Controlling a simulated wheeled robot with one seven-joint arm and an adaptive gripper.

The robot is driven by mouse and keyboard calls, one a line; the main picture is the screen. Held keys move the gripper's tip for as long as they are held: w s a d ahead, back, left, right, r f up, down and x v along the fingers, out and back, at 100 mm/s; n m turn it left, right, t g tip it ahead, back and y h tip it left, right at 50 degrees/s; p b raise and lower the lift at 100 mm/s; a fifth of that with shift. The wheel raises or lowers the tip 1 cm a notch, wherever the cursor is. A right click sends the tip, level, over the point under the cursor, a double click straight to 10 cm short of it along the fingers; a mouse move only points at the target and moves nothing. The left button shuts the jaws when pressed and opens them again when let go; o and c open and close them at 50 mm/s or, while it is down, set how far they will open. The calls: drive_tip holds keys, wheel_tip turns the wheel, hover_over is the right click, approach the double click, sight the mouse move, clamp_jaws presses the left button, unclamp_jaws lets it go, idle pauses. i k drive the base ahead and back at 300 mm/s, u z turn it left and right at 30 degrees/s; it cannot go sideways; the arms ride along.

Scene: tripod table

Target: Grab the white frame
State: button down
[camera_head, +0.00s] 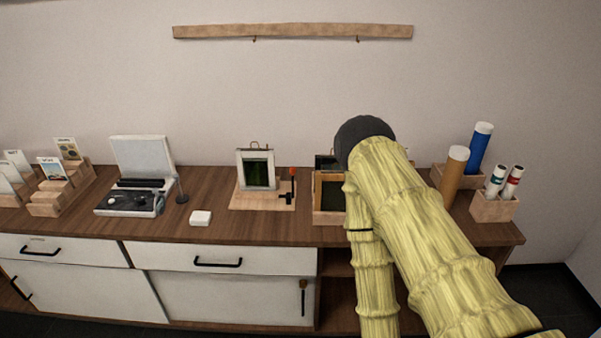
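The white frame (242,171) stands upright on a light wooden base (247,199) near the middle of the wooden counter. It surrounds a dark green panel, and a thin wire loop shows above its top edge. My arm, pale yellow and ribbed like bamboo with a dark rounded joint, reaches up from the bottom right, to the right of the white frame and apart from it in the picture. My gripper is not visible; the arm may hide it.
A small post with a red top (293,172) stands just right of the frame. A wooden box with dark panels (329,217) is partly behind my arm. A white block (200,218), a record player (130,201) and card holders lie left; tubes (479,148) stand right.

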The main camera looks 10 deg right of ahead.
sight(257, 167)
drive_tip(key=u, duration=0.1)
drive_tip(key=k, duration=0.55)
drive_tip(key=u, duration=0.6)
drive_tip(key=k, duration=0.65)
drive_tip(key=z, duration=0.75)
drive_tip(key=i, duration=0.7)
drive_tip(key=z, duration=0.7)
drive_tip(key=i, duration=0.8)
drive_tip(key=u, duration=0.85)
drive_tip(key=i, duration=0.6)
drive_tip(key=u, duration=0.55)
